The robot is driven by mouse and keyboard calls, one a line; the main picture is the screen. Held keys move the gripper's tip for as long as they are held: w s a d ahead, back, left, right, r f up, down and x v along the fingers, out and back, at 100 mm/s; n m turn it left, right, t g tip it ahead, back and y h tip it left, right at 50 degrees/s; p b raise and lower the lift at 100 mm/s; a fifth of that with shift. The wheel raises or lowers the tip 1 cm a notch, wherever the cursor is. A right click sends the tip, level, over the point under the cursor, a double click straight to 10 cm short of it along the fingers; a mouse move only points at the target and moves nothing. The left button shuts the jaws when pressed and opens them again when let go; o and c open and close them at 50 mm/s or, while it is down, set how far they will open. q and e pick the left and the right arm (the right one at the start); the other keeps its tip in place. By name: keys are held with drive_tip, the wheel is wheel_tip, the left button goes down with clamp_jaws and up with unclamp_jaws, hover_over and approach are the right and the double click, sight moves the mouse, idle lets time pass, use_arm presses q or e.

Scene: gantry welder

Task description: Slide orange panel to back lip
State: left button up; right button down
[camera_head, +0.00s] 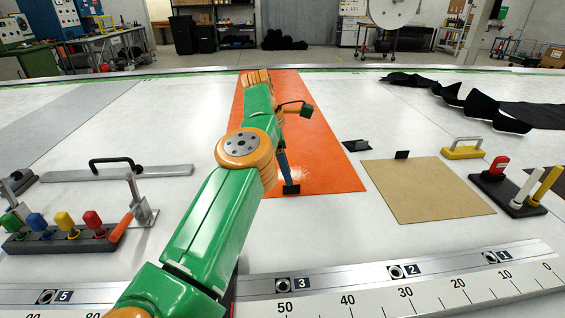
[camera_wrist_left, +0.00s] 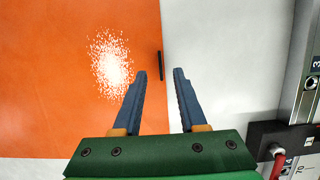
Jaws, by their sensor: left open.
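The orange panel (camera_head: 318,150) lies flat on the white table, long from front to back, its far end close to the back lip (camera_head: 350,68). A small black tab (camera_head: 291,190) stands at its front edge; the tab also shows in the wrist view (camera_wrist_left: 161,65). My left gripper (camera_wrist_left: 160,74) is open and empty, its blue fingers pointing down over the front edge. The tab appears between the fingertips, apart from both; I cannot tell the height gap. In the head view my green arm hides the panel's left part and most of the gripper (camera_head: 284,168).
A tan panel (camera_head: 430,188) with a black tab lies right of the orange one. A yellow handle (camera_head: 463,150) and black cloth (camera_head: 470,100) lie farther right. A rack of coloured knobs (camera_head: 65,235) and a handled bar (camera_head: 115,173) are left. A numbered ruler (camera_head: 400,295) runs along the front.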

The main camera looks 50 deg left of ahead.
use_arm(q)
drive_tip(key=shift+x, duration=1.9)
drive_tip(key=shift+r, duration=0.1)
clamp_jaws()
unclamp_jaws()
